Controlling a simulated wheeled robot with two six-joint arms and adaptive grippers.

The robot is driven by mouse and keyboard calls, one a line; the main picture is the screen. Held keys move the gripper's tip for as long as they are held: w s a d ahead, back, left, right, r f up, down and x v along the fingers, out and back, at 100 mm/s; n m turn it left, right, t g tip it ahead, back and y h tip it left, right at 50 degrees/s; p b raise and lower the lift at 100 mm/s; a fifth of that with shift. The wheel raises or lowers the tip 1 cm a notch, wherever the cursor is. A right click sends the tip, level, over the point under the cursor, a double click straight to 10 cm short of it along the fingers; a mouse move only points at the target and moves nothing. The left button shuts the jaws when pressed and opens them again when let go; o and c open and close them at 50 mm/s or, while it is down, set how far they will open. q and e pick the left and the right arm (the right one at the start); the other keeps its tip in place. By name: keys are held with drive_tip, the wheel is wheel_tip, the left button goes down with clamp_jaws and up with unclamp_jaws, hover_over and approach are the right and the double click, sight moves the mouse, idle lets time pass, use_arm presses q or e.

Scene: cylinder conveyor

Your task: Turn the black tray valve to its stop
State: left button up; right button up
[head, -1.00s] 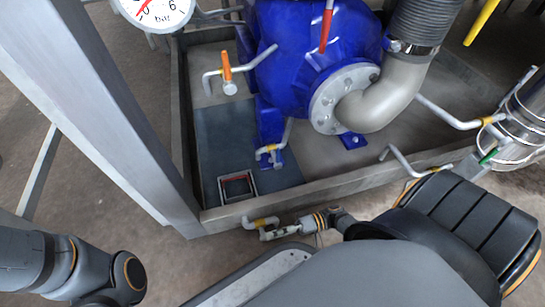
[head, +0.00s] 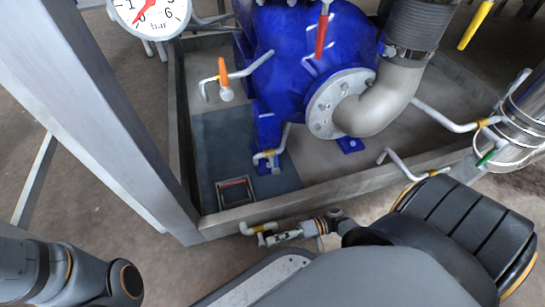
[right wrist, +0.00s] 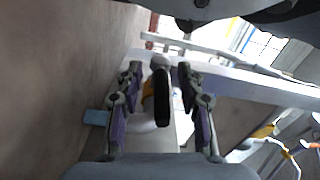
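The black valve handle (right wrist: 161,97) shows in the right wrist view as a dark upright bar with a yellow part beside it. My right gripper (right wrist: 160,72) is open, with one finger on each side of the handle and visible gaps between. In the head view my right gripper (head: 282,236) is at the front outside wall of the tray (head: 330,190), beside a short grey pipe with a yellow band (head: 260,228). The black handle cannot be made out there. My left arm enters at the lower left; its gripper is out of view.
A blue pump (head: 288,60) with a grey elbow pipe (head: 385,105) stands in the tray. Other valves have orange (head: 223,72), red (head: 322,35) and yellow (head: 480,24) handles. A grey post (head: 110,110) rises at the left. A pressure gauge (head: 150,12) is at the top.

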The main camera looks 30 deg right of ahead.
drive_tip(key=v, duration=1.1)
drive_tip(key=shift+s+f, duration=0.1)
drive_tip(key=shift+s, duration=0.05)
